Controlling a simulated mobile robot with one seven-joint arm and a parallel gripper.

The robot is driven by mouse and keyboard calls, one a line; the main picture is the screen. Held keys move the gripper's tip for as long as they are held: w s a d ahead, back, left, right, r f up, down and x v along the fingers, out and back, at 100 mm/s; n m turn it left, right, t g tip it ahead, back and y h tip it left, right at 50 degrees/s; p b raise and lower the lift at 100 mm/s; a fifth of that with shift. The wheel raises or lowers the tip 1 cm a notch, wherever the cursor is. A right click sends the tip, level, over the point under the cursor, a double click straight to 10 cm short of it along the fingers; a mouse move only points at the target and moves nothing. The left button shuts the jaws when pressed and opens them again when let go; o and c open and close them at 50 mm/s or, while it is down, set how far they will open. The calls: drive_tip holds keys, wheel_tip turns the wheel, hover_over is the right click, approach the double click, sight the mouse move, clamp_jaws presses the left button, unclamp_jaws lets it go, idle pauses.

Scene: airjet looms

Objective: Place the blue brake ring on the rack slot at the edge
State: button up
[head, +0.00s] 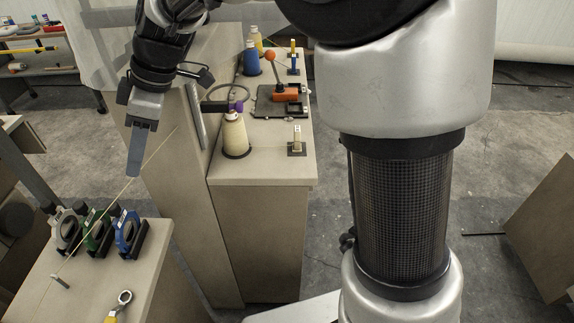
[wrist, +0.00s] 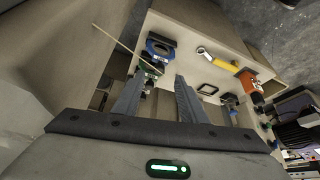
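The blue brake ring (head: 125,231) stands upright in a black holder at the right end of a row on the low left table. A green ring (head: 98,230) and a grey ring (head: 66,229) stand beside it in similar holders. In the wrist view the blue ring (wrist: 161,50) is beyond the fingers, with the green ring (wrist: 150,68) nearer and partly hidden by a finger. My gripper (head: 136,172) hangs above and behind the rings, fingers down, apart from them. In the wrist view my gripper (wrist: 157,85) is open, with nothing between its fingers.
A thin pale yarn (head: 150,157) runs diagonally close to my gripper and over the rings. A yellow-handled wrench (head: 122,302) lies on the low table (head: 85,285). A taller cabinet (head: 265,166) to the right carries yarn cones (head: 234,138) and an orange-handled tool (head: 285,93).

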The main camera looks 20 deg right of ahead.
drive_tip(key=s+d+r+m+t+h, duration=0.1)
drive_tip(key=s+d+m+t, duration=0.1)
drive_tip(key=s+d+m, duration=0.3)
drive_tip(key=s+d+r+m+t+h, duration=0.1)
drive_tip(key=s+d+m, duration=0.5)
drive_tip(key=d, duration=0.7)
drive_tip(key=s+d+m+t+h, duration=0.2)
drive_tip(key=s+d+m, duration=0.4)
drive_tip(key=d, duration=0.4)
drive_tip(key=shift+r+m+t+h, duration=0.3)
drive_tip(key=shift+r+m+h, duration=0.1)
drive_tip(key=shift+h, duration=0.3)
drive_tip(key=shift+w+a, duration=0.1)
drive_tip(key=shift+w, duration=0.05)
drive_tip(key=shift+c, duration=0.4)
drive_tip(key=shift+c, duration=0.5)
drive_tip(key=shift+a, duration=0.15)
